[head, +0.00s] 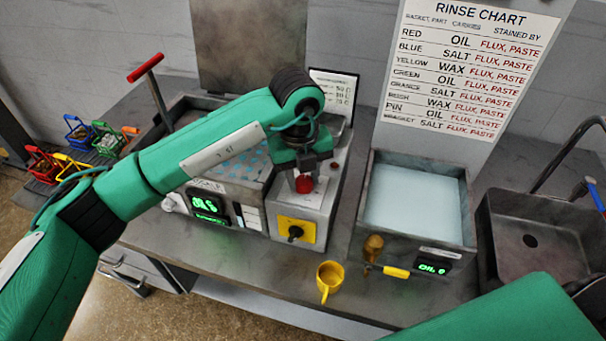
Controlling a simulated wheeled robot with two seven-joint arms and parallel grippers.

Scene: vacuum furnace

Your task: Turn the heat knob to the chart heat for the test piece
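My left gripper (303,172) points down from the green arm. It is over a small red part (304,185) on top of the grey control box, and its fingertips are close to or touching that part. Their gap is too small to judge. A black knob (295,232) on a yellow plate is on the box's front, below the gripper. A pale round knob (168,204) is left of the green lit display (208,204). Which one is the heat knob is not readable. A small chart (340,88) stands behind, partly hidden by my arm. I cannot identify a test piece.
A large rinse chart (465,65) stands behind a rinse tank (418,200) with a lit panel. A sink (530,240) is at the right. A yellow mug (329,275) is near the bench's front edge. Several coloured baskets (80,135) sit at the far left.

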